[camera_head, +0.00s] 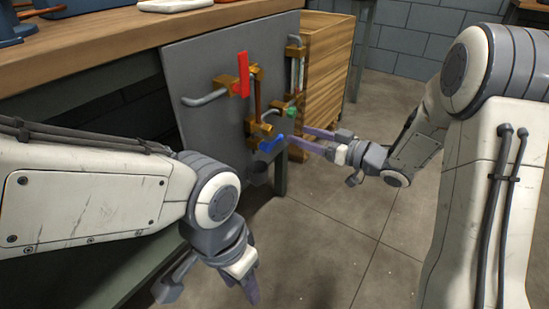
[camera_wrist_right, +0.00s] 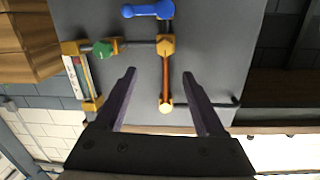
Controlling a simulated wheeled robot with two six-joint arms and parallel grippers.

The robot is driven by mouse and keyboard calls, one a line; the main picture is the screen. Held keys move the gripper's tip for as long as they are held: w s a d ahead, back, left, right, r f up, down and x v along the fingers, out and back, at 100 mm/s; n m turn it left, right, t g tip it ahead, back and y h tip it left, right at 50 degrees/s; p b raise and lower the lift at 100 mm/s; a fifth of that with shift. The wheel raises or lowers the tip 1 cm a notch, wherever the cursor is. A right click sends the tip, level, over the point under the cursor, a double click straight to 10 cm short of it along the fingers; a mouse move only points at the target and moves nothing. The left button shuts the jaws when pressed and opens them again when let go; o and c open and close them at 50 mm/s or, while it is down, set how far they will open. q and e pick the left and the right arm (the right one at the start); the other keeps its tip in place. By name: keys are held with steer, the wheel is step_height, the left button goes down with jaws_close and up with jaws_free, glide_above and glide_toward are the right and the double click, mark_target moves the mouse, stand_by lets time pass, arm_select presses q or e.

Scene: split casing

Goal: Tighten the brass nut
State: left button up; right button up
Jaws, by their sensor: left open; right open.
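A grey upright panel (camera_head: 200,70) carries pipes and brass fittings. A brass, six-sided fitting (camera_wrist_right: 166,45) that looks like the nut sits at one end of a copper pipe (camera_wrist_right: 165,75) in the right wrist view. In the head view a brass fitting (camera_head: 262,129) shows low on the panel, above the blue handle (camera_head: 271,144). My right gripper (camera_head: 302,138) is open and empty, in front of the panel near the blue handle. In its wrist view the fingers (camera_wrist_right: 159,74) are spread either side of the copper pipe's line. My left gripper (camera_head: 207,290) is open and empty, low in front.
A red lever (camera_head: 242,74) sits on the upper brass fitting. A green knob (camera_head: 292,112) and a gauge (camera_wrist_right: 78,75) are beside the pipes. A wooden bench (camera_head: 110,45) stands left and a wooden drawer unit (camera_head: 330,60) behind. The floor between my arms is clear.

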mark_target(272, 131)
steer(key=shift+y, duration=0.7)
steer(key=w+a+b, duration=0.1)
steer(key=a+b, duration=0.1)
steer(key=w+a+f+b, duration=0.1)
steer(key=w+a+b, duration=0.1)
steer(key=w+a+f+b, duration=0.1)
steer(key=a+b, duration=0.1)
steer(key=shift+w+a+f, duration=0.2)
steer(key=shift+a, duration=0.15)
arm_select(q)
step_height(272, 131, down, 8)
arm_select(e)
steer(key=shift+w+a+r, duration=0.15)
steer(key=shift+w+a, duration=0.2)
steer(key=shift+a, duration=0.05)
arm_select(q)
steer(key=shift+r, duration=0.1)
